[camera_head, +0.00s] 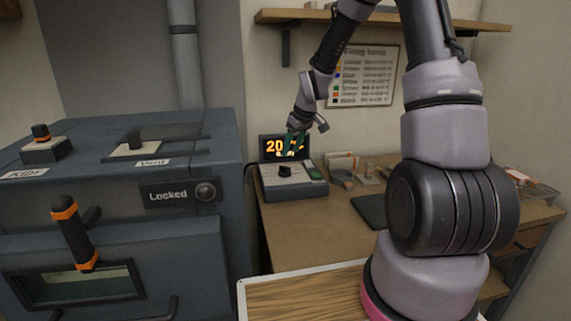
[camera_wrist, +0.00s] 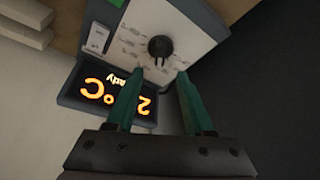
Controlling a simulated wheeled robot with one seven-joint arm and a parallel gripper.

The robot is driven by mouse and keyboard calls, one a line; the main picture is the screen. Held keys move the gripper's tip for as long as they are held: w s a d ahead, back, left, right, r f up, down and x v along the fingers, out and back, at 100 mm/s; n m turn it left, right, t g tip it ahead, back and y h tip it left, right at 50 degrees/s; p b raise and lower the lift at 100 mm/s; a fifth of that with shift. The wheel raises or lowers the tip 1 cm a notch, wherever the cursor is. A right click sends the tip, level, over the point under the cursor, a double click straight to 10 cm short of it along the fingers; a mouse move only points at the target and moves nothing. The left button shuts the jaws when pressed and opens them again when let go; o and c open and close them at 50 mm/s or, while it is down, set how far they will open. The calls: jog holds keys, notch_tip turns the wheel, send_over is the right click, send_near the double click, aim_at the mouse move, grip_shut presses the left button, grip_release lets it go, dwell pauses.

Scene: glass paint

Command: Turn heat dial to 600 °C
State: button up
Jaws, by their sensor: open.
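The heat dial (camera_head: 285,171) is a small black knob on the light top of a control box (camera_head: 292,191) on the workbench. In the wrist view the dial (camera_wrist: 160,47) sits just beyond my fingertips. Its display (camera_wrist: 105,97) shows orange digits starting with 2, a °C sign and a word ending in "ady". In the head view the display (camera_head: 272,147) reads "20" and the rest is hidden behind my gripper. My gripper (camera_wrist: 160,72) is open and empty, with its two green fingers apart. The dial lies between the line of the fingers, slightly ahead of the tips.
A green switch (camera_head: 314,175) is on the control box's right side. A dark kiln (camera_head: 120,200) labelled "Locked" stands at left. A dark pad (camera_head: 371,210) and small items lie right of the box.

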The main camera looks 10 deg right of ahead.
aim_at(285, 166)
jog(key=x, duration=0.7)
jog(key=shift+f, duration=0.25)
grip_shut()
